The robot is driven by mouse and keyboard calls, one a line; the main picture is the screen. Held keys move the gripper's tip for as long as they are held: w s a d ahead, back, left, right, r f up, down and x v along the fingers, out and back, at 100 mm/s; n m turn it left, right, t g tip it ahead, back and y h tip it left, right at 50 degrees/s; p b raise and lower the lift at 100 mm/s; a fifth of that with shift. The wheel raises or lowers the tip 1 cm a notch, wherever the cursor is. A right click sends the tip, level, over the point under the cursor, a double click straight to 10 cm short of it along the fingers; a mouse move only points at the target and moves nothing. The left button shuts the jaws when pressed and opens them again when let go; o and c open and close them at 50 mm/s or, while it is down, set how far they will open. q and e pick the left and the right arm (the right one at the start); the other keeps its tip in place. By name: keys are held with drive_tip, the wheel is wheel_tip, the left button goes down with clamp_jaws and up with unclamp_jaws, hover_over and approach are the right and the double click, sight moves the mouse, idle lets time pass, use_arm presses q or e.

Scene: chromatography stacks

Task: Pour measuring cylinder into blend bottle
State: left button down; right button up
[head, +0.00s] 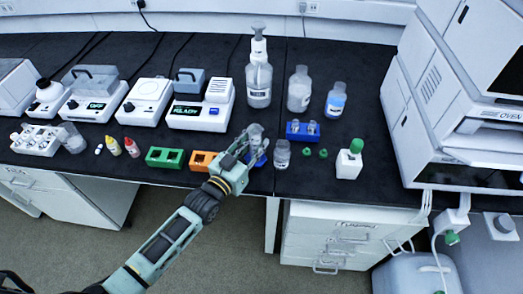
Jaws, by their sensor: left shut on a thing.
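My left gripper (250,146) reaches in from the lower left over the front of the bench. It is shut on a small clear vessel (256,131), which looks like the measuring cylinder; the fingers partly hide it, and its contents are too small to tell. A small clear open bottle (282,154) stands upright on the bench just right of the gripper, apart from the held vessel. It may be the blend bottle, but I cannot read its label. My right gripper is not in view.
An orange rack (203,161) and a green rack (165,158) stand left of the gripper; a blue block lies partly hidden behind it. A blue rack with vials (303,131), two green caps and a white green-capped bottle (349,160) stand right. A tall pump bottle (259,80) stands behind.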

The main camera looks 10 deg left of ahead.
use_arm(q)
drive_tip(key=shift+w+a, duration=0.15)
drive_tip(key=shift+w, duration=0.1)
drive_tip(key=shift+d+r+m+p, duration=0.25)
drive_tip(key=shift+m+p, duration=0.35)
drive_tip(key=shift+p, duration=0.45)
drive_tip(key=shift+d+r+m+g+y+p, duration=0.15)
drive_tip(key=shift+d+m+g+y+p, duration=0.2)
drive_tip(key=shift+m+p, duration=0.35)
drive_tip(key=shift+d+r+m+g+y+p, duration=0.15)
drive_tip(key=shift+d+m+g+y+p, duration=0.25)
drive_tip(key=shift+p, duration=0.45)
drive_tip(key=shift+a+f, duration=0.1)
drive_tip(key=shift+a, duration=0.1)
drive_tip(key=shift+d+r+m+p, duration=0.2)
drive_tip(key=shift+r+m+p, duration=0.3)
drive_tip(key=shift+p, duration=0.55)
